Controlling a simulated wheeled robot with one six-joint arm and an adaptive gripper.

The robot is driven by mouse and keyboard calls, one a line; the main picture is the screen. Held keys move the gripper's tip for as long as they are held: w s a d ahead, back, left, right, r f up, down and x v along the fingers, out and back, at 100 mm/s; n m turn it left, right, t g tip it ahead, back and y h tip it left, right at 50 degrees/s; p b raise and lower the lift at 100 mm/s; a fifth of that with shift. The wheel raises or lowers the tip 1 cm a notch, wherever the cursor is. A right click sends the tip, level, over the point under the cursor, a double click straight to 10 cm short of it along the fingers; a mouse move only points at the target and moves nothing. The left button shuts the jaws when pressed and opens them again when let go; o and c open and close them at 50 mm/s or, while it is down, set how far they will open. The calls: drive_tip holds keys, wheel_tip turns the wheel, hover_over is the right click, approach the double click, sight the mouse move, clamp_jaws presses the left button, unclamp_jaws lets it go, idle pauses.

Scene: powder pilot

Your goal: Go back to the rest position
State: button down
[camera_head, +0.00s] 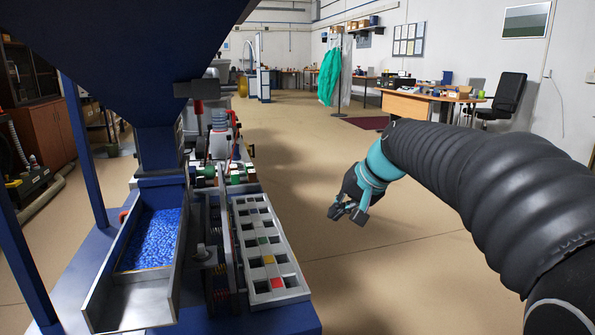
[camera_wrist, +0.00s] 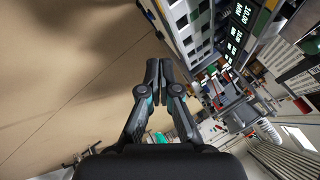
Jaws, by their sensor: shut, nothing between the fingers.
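My gripper (camera_head: 348,211) hangs in the air over the floor in the head view, to the right of the machine with the grey slotted tray (camera_head: 281,243). A clear gap lies between the gripper and the tray. In the wrist view my gripper (camera_wrist: 158,68) shows its two dark fingers together, with nothing between them. My arm, in a black ribbed sleeve with a teal ring near the wrist, reaches in from the right.
A trough of blue granules (camera_head: 152,240) sits under the blue hopper (camera_head: 130,50) at left. A desk (camera_head: 415,104) and a black office chair (camera_head: 508,95) stand at back right. A green garment (camera_head: 329,76) hangs farther back. The floor (camera_head: 300,160) around the gripper is open.

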drive_tip(key=s+d+f+h, duration=0.1)
drive_tip(key=s+f, duration=0.3)
drive_tip(key=s, duration=0.5)
drive_tip(key=s+d+f+n+h, duration=0.1)
drive_tip(key=s+d+f+h, duration=0.1)
drive_tip(key=s, duration=0.8)
drive_tip(key=s+d+f+n+h, duration=0.1)
drive_tip(key=s+d+f, duration=0.3)
drive_tip(key=s, duration=0.6)
drive_tip(key=shift+s+f+h, duration=0.25)
drive_tip(key=shift+f+h, duration=0.25)
drive_tip(key=shift+f, duration=0.65)
